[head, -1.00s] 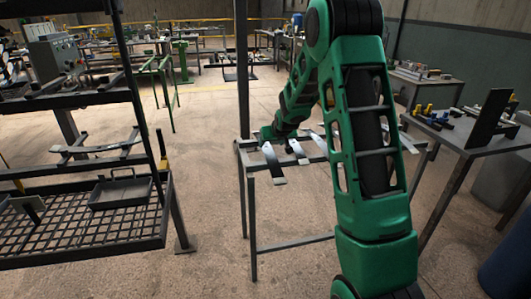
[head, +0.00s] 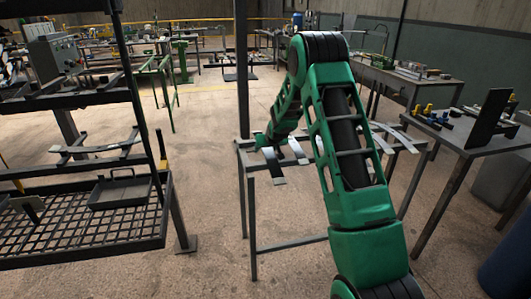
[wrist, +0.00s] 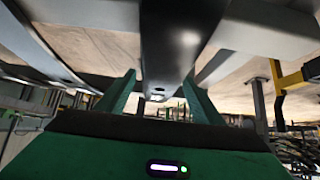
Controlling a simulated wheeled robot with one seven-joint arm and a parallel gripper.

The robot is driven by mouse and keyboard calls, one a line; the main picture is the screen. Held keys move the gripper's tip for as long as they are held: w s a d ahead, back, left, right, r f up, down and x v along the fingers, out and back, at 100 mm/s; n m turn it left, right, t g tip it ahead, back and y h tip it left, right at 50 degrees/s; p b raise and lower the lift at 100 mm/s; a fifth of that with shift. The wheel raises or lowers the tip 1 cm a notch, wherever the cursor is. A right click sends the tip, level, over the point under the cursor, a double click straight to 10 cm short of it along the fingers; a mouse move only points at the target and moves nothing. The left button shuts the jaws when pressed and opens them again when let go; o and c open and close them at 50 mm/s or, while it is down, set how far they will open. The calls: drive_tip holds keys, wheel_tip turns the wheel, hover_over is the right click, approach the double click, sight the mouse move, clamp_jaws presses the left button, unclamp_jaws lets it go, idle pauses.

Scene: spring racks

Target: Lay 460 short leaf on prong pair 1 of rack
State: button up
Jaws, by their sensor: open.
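Several steel leaves lie across a grey frame stand (head: 252,218) in the head view. One leaf (head: 273,168) is at its left end, another (head: 298,150) beside it, and more (head: 398,138) at the right. I cannot read which is the 460 short leaf. My gripper (wrist: 160,98) is open, its green fingers on either side of a dark leaf (wrist: 172,40) in the wrist view. Whether they touch it is unclear. In the head view my arm hides part of the stand. A black rack (head: 140,130) stands at the left; its prong numbers are not readable.
A curved leaf (head: 105,148) and a grey tray (head: 121,190) are on the left rack. A dark post (head: 242,80) rises behind the stand's left end. A table with tools (head: 470,140) stands at the right. Floor between rack and stand is clear.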

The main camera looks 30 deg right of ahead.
drive_tip(key=shift+f, duration=0.1)
clamp_jaws()
drive_tip(key=shift+w, duration=0.15)
drive_tip(key=shift+r, duration=0.25)
drive_tip(key=shift+r, duration=0.6)
wheel_tip(320, 180, up, 3)
drive_tip(key=s+a+r, duration=0.2)
drive_tip(key=s+r, duration=0.4)
drive_tip(key=s, duration=0.5)
drive_tip(key=shift+s+r, duration=0.2)
drive_tip(key=shift+r, duration=0.1)
drive_tip(key=shift+a, duration=0.1)
